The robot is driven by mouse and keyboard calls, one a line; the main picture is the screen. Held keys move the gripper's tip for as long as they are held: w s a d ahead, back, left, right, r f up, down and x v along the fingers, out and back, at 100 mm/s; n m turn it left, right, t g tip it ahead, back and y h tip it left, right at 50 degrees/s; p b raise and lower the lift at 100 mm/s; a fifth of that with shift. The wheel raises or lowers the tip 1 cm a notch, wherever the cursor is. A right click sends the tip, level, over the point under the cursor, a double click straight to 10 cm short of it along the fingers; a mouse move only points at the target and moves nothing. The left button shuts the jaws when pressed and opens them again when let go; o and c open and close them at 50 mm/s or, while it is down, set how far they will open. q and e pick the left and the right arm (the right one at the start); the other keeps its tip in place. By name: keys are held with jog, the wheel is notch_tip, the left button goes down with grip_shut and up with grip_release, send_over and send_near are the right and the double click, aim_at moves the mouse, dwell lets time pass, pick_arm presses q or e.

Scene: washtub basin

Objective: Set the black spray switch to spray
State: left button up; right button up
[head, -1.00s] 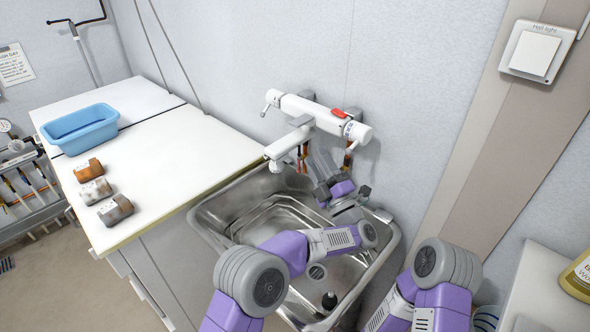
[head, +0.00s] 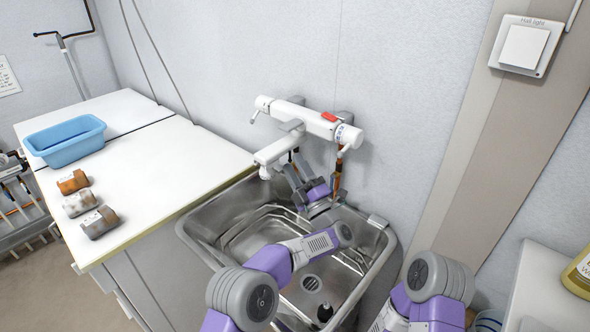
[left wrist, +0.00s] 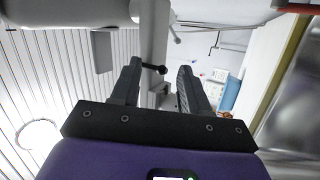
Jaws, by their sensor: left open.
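The white wall faucet (head: 305,121) has a spout (head: 276,151) that reaches out over the sink. In the left wrist view, a small black switch lever (left wrist: 154,68) with a rounded end sticks out from the white spout (left wrist: 153,35). It shows between my left gripper's two fingers, and I cannot tell whether they touch it. My left gripper (head: 291,168) is open, just behind and to the right of the spout in the head view. The switch cannot be made out in the head view. My right arm shows at the lower right, but its gripper is not visible.
The white counter (head: 165,150) at the left holds a blue tub (head: 66,143) and several small cylinders. A red button (head: 329,117) sits on the faucet.

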pick_arm(q)
jog(key=shift+w+a+r, duration=0.1)
grip_shut()
jog(key=m+h, duration=0.2)
jog(key=s+a+m+h+p, duration=0.1)
jog(key=m, duration=0.2)
jog(key=m+h, duration=0.2)
jog(key=m, duration=0.1)
jog(key=shift+s+a+r+h+p, duration=0.2)
jog(key=shift+r+h+p, duration=0.1)
jog(key=shift+r+p, duration=0.1)
grip_release()
jog(key=shift+d, duration=0.1)
